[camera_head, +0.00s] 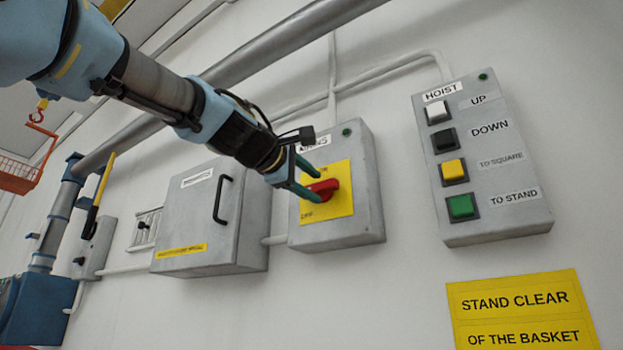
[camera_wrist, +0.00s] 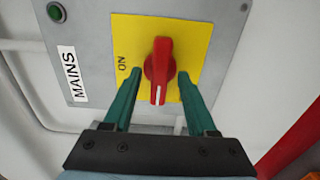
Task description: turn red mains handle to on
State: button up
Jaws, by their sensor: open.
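The red mains handle (camera_head: 325,188) sits on a yellow plate (camera_head: 341,204) on the grey mains box (camera_head: 366,190). ON is at the plate's top, partly hidden by my gripper, and OFF at its lower left. The handle lies roughly sideways across the plate. In the wrist view the handle (camera_wrist: 159,66) stands upright, its white mark at the lower end, and ON is to its left. My gripper (camera_wrist: 159,76) is open, one teal finger on each side of the handle, with gaps showing. My gripper (camera_head: 315,186) also reaches the plate from the left in the head view.
A grey cabinet (camera_head: 190,222) with a black handle is left of the mains box. The hoist button box (camera_head: 490,218) is to the right. A yellow sign (camera_head: 520,314) is below it. Pipes run along the wall.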

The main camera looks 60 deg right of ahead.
jog(key=shift+d, duration=0.15)
grip_shut()
dwell(0.4)
